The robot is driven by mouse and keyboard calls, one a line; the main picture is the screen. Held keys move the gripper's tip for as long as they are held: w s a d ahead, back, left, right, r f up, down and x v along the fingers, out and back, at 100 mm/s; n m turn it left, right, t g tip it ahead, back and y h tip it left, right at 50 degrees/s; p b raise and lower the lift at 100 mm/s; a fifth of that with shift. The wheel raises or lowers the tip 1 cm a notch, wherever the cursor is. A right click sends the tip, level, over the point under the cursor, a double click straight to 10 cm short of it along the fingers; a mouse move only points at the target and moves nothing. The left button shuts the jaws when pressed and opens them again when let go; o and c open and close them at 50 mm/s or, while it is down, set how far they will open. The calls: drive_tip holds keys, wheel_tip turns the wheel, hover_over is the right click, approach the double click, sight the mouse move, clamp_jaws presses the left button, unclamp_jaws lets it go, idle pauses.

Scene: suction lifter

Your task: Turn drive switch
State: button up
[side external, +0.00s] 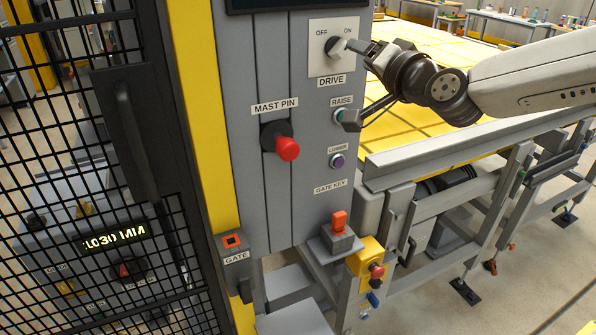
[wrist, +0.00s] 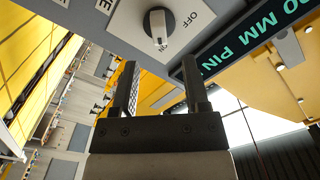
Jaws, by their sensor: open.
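The drive switch (side external: 333,47) is a dark round knob on a light plate marked OFF and ON, with DRIVE below it. In the wrist view the switch (wrist: 158,26) shows a dark round base with a pale handle, above and beyond my fingertips. My gripper (side external: 352,83) is open, its two dark fingers spread wide. In the side view the upper finger overlaps the switch's right edge, and the lower finger is beside the RAISE button. In the wrist view my gripper (wrist: 159,75) has nothing between its fingers. Whether a finger touches the switch, I cannot tell.
Below the switch are the RAISE button (side external: 340,116), the purple LOWER button (side external: 337,161) and a red gate key (side external: 339,221). A red MAST PIN knob (side external: 287,149) sticks out to the left. A rail frame (side external: 445,146) runs right beneath my arm.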

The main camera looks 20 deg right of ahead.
sight(346, 49)
drive_tip(key=shift+w, duration=2.85)
clamp_jaws()
